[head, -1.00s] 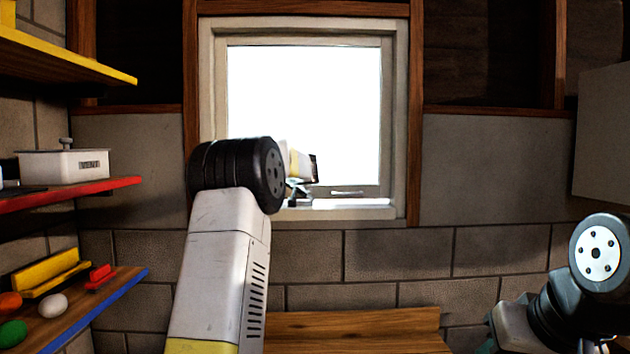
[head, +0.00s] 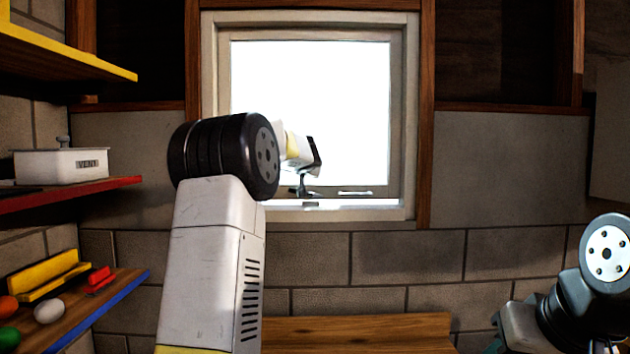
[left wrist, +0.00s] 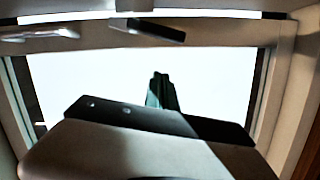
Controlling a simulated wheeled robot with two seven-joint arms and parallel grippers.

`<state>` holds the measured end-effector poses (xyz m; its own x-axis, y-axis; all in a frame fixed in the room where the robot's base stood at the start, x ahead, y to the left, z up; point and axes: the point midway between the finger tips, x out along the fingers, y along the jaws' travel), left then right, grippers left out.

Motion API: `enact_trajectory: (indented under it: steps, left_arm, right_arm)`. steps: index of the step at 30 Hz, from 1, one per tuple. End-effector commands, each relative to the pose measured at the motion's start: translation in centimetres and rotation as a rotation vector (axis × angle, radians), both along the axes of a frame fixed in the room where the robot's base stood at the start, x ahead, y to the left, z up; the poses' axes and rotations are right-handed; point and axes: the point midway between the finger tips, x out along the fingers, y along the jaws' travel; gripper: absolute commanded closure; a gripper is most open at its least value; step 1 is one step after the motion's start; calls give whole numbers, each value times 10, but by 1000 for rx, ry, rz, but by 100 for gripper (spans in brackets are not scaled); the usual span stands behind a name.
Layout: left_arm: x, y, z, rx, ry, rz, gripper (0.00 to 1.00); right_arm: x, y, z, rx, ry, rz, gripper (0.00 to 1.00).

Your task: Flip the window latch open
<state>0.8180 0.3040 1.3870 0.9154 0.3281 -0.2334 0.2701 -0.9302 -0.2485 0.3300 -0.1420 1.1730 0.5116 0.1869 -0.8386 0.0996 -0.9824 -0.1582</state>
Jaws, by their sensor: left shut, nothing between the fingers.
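The window (head: 408,120) is a bright pane in a pale frame. A small dark bar (head: 311,204), which looks like the latch, lies at the bottom of the frame; it also shows in the left wrist view (left wrist: 155,30). A silver handle (head: 355,193) sits to its right on the lower sash, and at the top left of the left wrist view (left wrist: 40,33). My left gripper (head: 302,190) is shut and empty, its fingers pointing down just above the dark bar. In the left wrist view its fingertips (left wrist: 160,76) appear apart from the bar. My right gripper is not in view.
Shelves on the left hold a white box (head: 62,166), a yellow block (head: 48,275) and small coloured items. A wooden surface (head: 355,333) lies below the window. My right arm is at the lower right. The wall right of the window is clear.

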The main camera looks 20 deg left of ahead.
Motion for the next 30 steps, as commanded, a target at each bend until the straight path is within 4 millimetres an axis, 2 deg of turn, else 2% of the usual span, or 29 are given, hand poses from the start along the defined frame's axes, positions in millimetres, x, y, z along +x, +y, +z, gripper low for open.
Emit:
enact_trajectory:
  steps: [16,21,30]
  left_arm:
    - [-75,-27,17,1,3,0,100]
    - [-86,-31,19,1,4,-1,100]
    - [-87,-31,19,2,5,0,100]
  right_arm:
    - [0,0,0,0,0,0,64]
    - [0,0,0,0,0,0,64]
    - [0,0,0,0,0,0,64]
